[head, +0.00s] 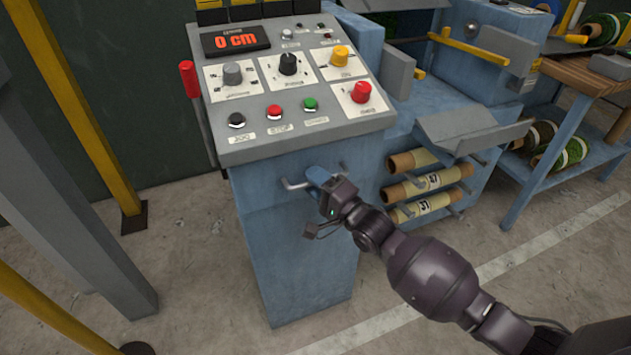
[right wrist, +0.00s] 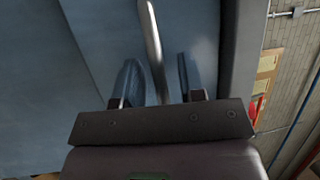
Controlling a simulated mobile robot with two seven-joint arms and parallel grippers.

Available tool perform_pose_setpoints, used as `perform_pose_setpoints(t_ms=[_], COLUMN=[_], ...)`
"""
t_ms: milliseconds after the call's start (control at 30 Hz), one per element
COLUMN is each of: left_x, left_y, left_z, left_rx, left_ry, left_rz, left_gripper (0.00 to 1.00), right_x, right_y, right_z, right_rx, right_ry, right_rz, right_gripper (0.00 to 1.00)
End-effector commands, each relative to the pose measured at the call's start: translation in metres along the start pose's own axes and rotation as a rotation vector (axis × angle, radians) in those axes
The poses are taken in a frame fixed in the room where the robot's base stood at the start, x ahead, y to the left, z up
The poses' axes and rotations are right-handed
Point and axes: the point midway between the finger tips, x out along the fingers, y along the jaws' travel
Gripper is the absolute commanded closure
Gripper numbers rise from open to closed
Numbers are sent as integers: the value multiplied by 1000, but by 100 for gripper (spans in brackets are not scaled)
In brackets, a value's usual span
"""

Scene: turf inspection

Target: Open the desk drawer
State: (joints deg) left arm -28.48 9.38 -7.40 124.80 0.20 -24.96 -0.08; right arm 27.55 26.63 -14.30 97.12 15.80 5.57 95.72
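The desk is a blue console cabinet (head: 300,265) under a sloped control panel. A metal bar handle (head: 292,185) is on the upper part of its blue front, and the drawer there looks shut. My right gripper (head: 318,176) is at this handle. In the right wrist view the handle (right wrist: 153,40) passes between the two blue fingers of my right gripper (right wrist: 158,80). A gap shows on each side of the bar, so the gripper is open around it, not closed on it. My left gripper is not in view.
The control panel (head: 290,80) with knobs, buttons and a "0 cm" display overhangs the handle. A red lever (head: 190,80) stands at its left. Rolls (head: 420,185) lie on a rack to the right. The concrete floor (head: 400,290) before the cabinet is clear.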

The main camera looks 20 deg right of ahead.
Motion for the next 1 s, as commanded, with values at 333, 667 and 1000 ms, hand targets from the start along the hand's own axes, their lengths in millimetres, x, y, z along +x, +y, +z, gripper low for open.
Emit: perform_pose_setpoints(t_ms=[333, 667, 1000], left_x=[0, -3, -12], left_y=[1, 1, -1], left_z=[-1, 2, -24], left_rx=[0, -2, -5], left_ry=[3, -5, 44], left_rz=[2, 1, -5], left_gripper=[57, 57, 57], right_x=[0, -2, -41], right_y=[0, -1, -15], right_z=[0, 1, 17], right_rx=[0, -1, -2], right_ry=[0, 0, 1], right_rz=[0, -1, -5], right_gripper=[100, 100, 100])
